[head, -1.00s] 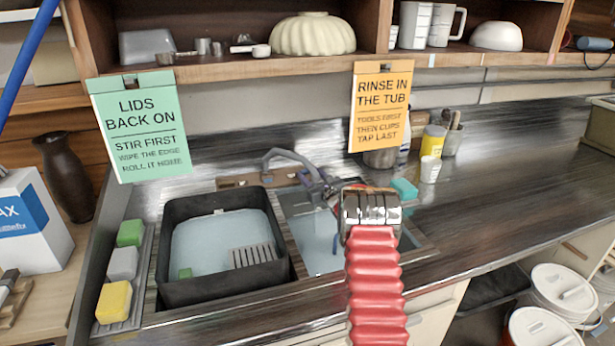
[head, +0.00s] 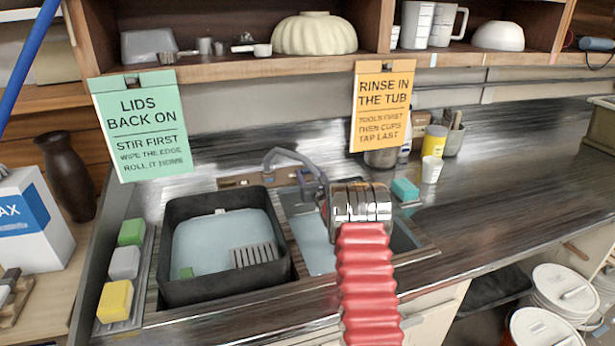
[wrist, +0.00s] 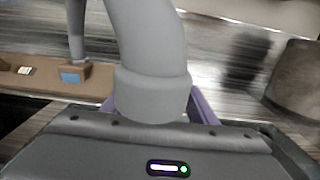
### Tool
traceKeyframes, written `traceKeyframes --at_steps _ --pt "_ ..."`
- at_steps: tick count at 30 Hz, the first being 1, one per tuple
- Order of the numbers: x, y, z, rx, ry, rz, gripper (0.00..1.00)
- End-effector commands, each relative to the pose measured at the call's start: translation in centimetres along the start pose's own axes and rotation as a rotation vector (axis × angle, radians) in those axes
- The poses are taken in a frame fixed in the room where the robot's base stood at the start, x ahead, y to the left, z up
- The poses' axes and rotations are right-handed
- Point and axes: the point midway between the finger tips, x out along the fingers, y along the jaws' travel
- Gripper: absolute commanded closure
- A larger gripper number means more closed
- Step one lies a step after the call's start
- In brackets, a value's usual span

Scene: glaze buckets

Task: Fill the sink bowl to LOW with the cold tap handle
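The sink bowl (head: 312,248) is to the right of the black tub, with a pale blue surface inside; its water level is unclear and my arm covers part of it. The grey tap spout (head: 283,156) arches at the back and fills the middle of the wrist view (wrist: 152,60). A slim grey upright (wrist: 77,30), apparently the cold tap handle, rises from a blue-marked base left of the spout. My gripper (head: 314,188) is beside the tap, apart from that upright. Its purple fingers show either side of the spout in the wrist view; their tips are hidden.
The black tub (head: 170,270) holds water and a grey rack. Sponges (head: 115,300) line its left side. A teal sponge (head: 405,189), a yellow jar (head: 434,141) and a white cup (head: 430,169) stand right of the tap. Two hanging signs (head: 381,105) overhang the counter.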

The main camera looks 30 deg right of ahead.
Motion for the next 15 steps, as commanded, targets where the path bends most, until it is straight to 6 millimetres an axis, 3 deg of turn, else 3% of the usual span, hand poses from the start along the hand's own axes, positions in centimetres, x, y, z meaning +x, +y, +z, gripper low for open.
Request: traceKeyframes --at_steps 4,15 --pt "-0.03 -0.1 -0.09 0.0 0.001 -0.001 0.36" --pt "-0.32 -0.17 -0.18 0.0 0.004 -0.002 0.36"
